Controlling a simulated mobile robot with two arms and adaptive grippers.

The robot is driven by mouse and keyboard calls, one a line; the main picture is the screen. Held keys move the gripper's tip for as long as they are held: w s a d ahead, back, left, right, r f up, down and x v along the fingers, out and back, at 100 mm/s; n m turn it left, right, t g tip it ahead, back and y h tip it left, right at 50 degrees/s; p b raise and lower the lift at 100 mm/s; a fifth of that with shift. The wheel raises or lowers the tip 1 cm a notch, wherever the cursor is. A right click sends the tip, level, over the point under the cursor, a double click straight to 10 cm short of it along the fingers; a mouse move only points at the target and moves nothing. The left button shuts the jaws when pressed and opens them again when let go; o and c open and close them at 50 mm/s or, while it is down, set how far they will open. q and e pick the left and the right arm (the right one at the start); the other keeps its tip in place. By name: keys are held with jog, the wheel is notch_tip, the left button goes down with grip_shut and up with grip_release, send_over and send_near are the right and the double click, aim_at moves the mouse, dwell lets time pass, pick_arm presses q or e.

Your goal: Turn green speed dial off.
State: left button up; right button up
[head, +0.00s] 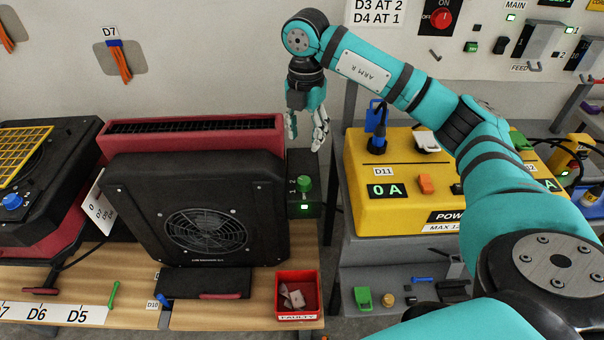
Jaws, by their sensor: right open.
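The green speed dial (304,184) sits on a small dark control box at the right side of the black fan unit (128,205). A lit green indicator (304,207) shows just below the dial. My right gripper (307,138) hangs above and slightly behind the dial, fingers pointing down and spread apart. It is open and empty, and apart from the dial. My left gripper is not in view.
A yellow power box (372,213) reading 0 A stands to the right. A red FAULTY bin (297,313) sits at the bench's front edge. A blue dial (12,201) is on the unit at far left. A gap separates bench and yellow box.

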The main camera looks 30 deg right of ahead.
send_over(304, 180)
notch_tip(304, 180, down, 4)
notch_tip(304, 180, down, 7)
jog(key=shift+f+p, duration=0.2)
jog(key=shift+p, duration=0.3)
notch_tip(304, 180, down, 2)
jog(key=shift+f, duration=0.6)
jog(key=c, duration=0.8)
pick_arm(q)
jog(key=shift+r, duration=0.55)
pick_arm(e)
jog(key=shift+c, duration=0.3)
